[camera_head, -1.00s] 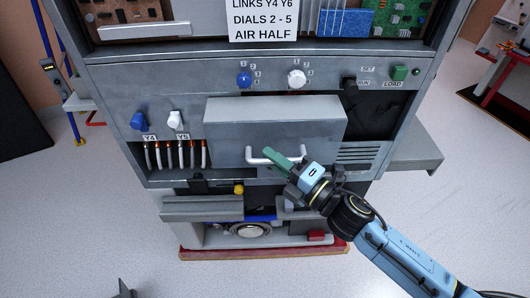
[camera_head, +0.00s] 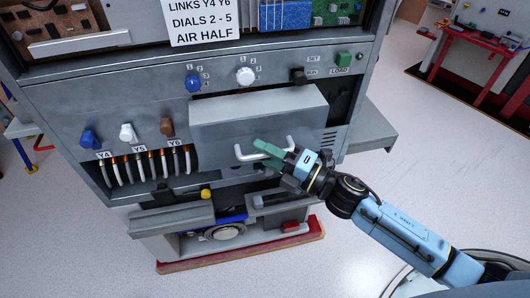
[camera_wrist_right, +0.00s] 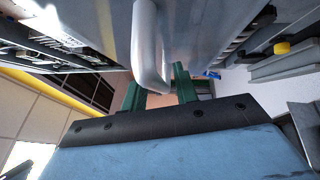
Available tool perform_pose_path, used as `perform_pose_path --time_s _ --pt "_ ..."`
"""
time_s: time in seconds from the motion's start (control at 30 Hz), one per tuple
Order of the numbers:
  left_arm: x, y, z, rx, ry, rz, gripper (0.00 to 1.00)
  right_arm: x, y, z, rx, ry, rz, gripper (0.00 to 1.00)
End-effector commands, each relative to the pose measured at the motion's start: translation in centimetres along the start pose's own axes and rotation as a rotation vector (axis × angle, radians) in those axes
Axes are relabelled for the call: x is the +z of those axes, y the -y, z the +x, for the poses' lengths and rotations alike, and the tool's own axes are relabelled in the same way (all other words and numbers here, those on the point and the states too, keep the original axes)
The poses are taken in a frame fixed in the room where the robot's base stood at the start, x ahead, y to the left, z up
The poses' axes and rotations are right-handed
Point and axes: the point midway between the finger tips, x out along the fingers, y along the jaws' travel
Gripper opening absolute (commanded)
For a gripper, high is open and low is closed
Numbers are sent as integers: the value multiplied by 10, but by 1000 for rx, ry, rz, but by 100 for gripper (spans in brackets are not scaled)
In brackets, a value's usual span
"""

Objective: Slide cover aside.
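The cover (camera_head: 258,118) is a grey box-like plate on the front of the cabinet, with a white U-shaped handle (camera_head: 243,156). The handle also shows close up in the right wrist view (camera_wrist_right: 148,45). My right gripper (camera_head: 262,154) has green fingers at the handle. Left of the cover, the blue, white and brown knobs and the cables (camera_head: 150,167) under labels Y4, Y5, Y6 are exposed. My left gripper is not in view.
Above the cover are a blue dial (camera_head: 193,83), a white dial (camera_head: 245,77) and a green LOAD button (camera_head: 343,59). A grey side shelf (camera_head: 370,135) juts out at right. Below are a yellow knob (camera_head: 206,194) and an open lower bay. The floor at right is clear.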

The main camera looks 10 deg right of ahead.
Motion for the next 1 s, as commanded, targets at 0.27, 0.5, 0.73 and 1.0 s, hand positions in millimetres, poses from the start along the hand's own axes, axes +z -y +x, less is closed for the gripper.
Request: perform_pose_path --time_s 0.27,0.5,0.73,1.0 --pt "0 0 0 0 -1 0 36 0 0 0 0 0 0 34" --pt "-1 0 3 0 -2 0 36 -1 2 -19 -4 1 1 34" --pt "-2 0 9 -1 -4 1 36 -1 3 -64 -4 0 2 34" --pt "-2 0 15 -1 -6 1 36 -1 2 -111 -3 -1 1 34"
